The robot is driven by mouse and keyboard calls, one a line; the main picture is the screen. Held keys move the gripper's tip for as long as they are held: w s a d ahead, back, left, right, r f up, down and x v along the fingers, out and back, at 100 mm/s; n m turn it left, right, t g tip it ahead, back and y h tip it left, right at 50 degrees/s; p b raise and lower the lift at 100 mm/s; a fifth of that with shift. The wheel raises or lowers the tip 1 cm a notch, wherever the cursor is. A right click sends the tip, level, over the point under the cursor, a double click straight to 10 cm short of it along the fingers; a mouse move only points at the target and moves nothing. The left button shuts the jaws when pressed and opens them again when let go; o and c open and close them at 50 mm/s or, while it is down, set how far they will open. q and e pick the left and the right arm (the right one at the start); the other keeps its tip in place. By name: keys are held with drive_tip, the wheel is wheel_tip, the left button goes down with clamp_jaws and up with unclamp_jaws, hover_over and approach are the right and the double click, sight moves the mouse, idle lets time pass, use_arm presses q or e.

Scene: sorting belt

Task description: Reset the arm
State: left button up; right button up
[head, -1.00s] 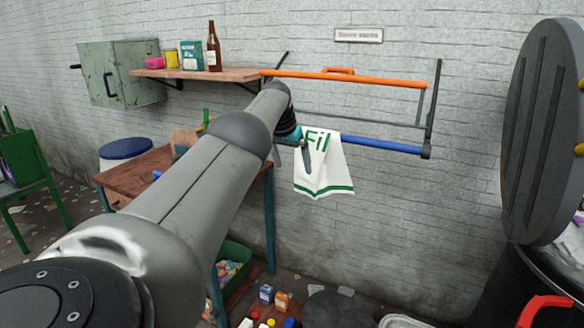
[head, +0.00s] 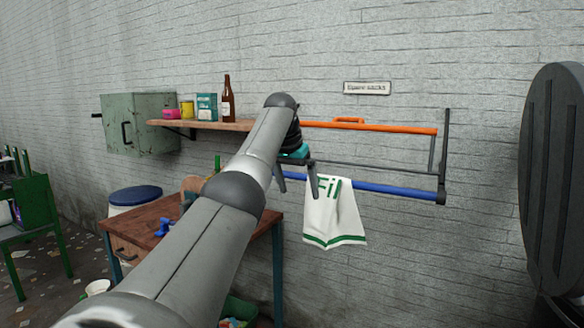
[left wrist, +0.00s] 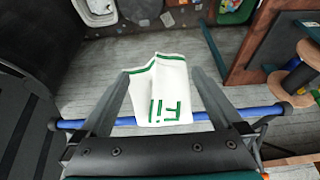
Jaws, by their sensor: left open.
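My left arm reaches up from the bottom of the head view. My left gripper (head: 297,188) is open, with its fingers pointing down near the blue rail. A white cloth sack with green lettering and a green hem (head: 333,222) hangs over the blue rail (head: 395,190), just right of the gripper in the head view. In the left wrist view the sack (left wrist: 163,82) lies between the two spread fingers (left wrist: 165,85), and the blue rail (left wrist: 80,123) runs across behind them. Whether a finger touches the sack I cannot tell. My right gripper is not in view.
An orange rail (head: 390,129) sits above the blue one on the wall rack. A wooden shelf (head: 215,125) holds a brown bottle (head: 228,102) and several containers. A green metal cabinet (head: 140,124), a wooden table (head: 150,225) and a large dark round lid (head: 555,180) are around.

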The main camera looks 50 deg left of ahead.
use_arm(q)
drive_tip(key=v, duration=0.8)
drive_tip(key=shift+p, duration=0.4)
